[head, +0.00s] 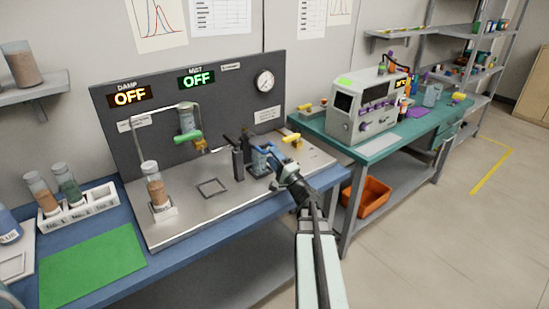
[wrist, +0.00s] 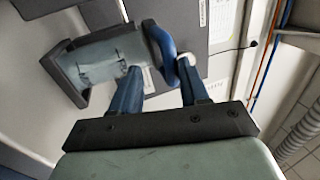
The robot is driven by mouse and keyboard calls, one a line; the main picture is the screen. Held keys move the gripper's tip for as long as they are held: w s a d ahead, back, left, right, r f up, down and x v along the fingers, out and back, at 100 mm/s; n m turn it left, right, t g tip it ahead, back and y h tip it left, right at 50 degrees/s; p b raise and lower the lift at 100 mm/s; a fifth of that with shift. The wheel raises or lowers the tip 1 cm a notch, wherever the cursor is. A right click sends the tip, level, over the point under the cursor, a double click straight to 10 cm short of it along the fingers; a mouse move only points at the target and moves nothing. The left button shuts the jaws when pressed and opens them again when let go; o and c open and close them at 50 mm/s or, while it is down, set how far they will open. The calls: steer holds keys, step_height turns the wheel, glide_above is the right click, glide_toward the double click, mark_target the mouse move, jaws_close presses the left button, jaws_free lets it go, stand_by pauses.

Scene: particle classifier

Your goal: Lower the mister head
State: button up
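What may be the mister head is a grey-green cylinder (head: 186,117) hanging from a bent pipe in front of the dark panel, with a green handle (head: 188,138) and a brass fitting below it. My gripper (head: 274,158) is to its right, beside a small grey-and-blue clamp-like device (head: 258,163) on the metal bench. In the wrist view, my blue fingers (wrist: 158,72) stand apart. A blue curved handle (wrist: 160,44) on a grey body (wrist: 100,60) shows between and beyond them; I cannot tell whether they touch it.
A vial of brown grains (head: 155,188) stands on the metal bench plate (head: 200,222). Dark posts (head: 239,163) and a yellow handle (head: 292,140) are near my gripper. The DAMP sign (head: 130,95) and MIST sign (head: 197,79) both read OFF. The front of the plate is mostly clear.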

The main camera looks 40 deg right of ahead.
steer(key=shift+r, duration=0.1)
stand_by(0.3)
steer(key=v, duration=1.2)
stand_by(0.4)
